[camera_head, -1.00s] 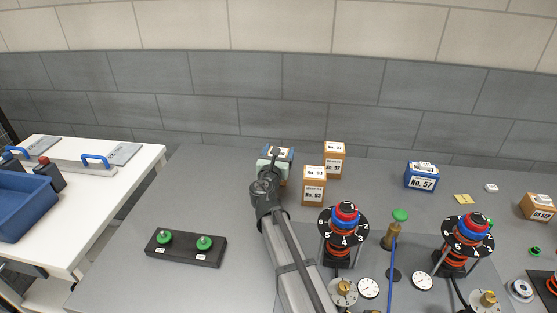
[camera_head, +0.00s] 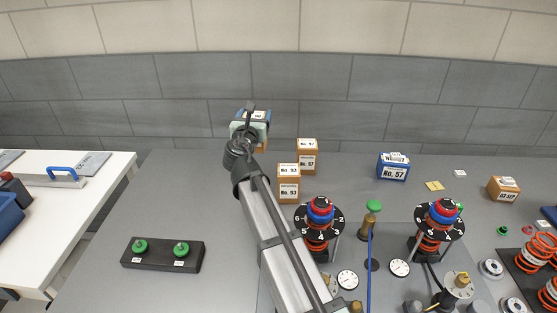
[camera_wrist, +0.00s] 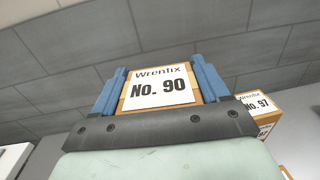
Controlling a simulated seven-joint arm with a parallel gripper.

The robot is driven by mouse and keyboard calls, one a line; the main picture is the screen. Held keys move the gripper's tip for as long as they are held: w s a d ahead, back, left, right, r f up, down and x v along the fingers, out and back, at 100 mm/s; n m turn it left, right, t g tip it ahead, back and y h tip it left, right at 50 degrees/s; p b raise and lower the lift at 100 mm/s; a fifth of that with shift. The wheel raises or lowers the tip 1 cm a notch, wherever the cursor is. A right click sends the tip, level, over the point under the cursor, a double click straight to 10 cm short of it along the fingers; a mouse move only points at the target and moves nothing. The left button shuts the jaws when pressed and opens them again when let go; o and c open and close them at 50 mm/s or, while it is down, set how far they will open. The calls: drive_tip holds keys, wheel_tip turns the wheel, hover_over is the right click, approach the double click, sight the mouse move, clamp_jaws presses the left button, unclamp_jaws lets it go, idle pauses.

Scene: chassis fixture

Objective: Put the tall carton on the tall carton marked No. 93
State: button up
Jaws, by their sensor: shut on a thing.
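My gripper (camera_head: 254,117) is shut on an orange-brown tall carton, seen in the wrist view (camera_wrist: 158,87) with a white label reading No. 90. The blue fingers press its two sides. In the head view my wrist and arm cover most of the held carton. The orange-brown tall carton marked No. 93 (camera_head: 288,190) stands upright on the table, in front and to the right of my gripper. Its top also bears a label and is bare of other things. The held carton is apart from it.
Another orange-brown carton, No. 97 (camera_head: 307,163), stands just behind No. 93; it also shows in the wrist view (camera_wrist: 261,104). A blue No. 57 box (camera_head: 393,172) stands further right. Dial posts (camera_head: 319,216) stand in front. A black block with green knobs (camera_head: 162,255) lies at left.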

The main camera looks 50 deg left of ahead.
drive_tip(key=d+r+m+t+h, duration=0.2)
drive_tip(key=d+r, duration=0.8)
drive_tip(key=w+d+f+m+h, duration=0.1)
drive_tip(key=w+d+f+h, duration=0.1)
drive_tip(key=f, duration=1)
drive_tip(key=shift+d+m+t+h, duration=0.3)
drive_tip(key=shift+d+t+h, duration=0.1)
drive_tip(key=shift+d, duration=0.35)
drive_tip(key=o, duration=1.3)
drive_tip(key=shift+f, duration=0.1)
drive_tip(key=shift+o, duration=0.2)
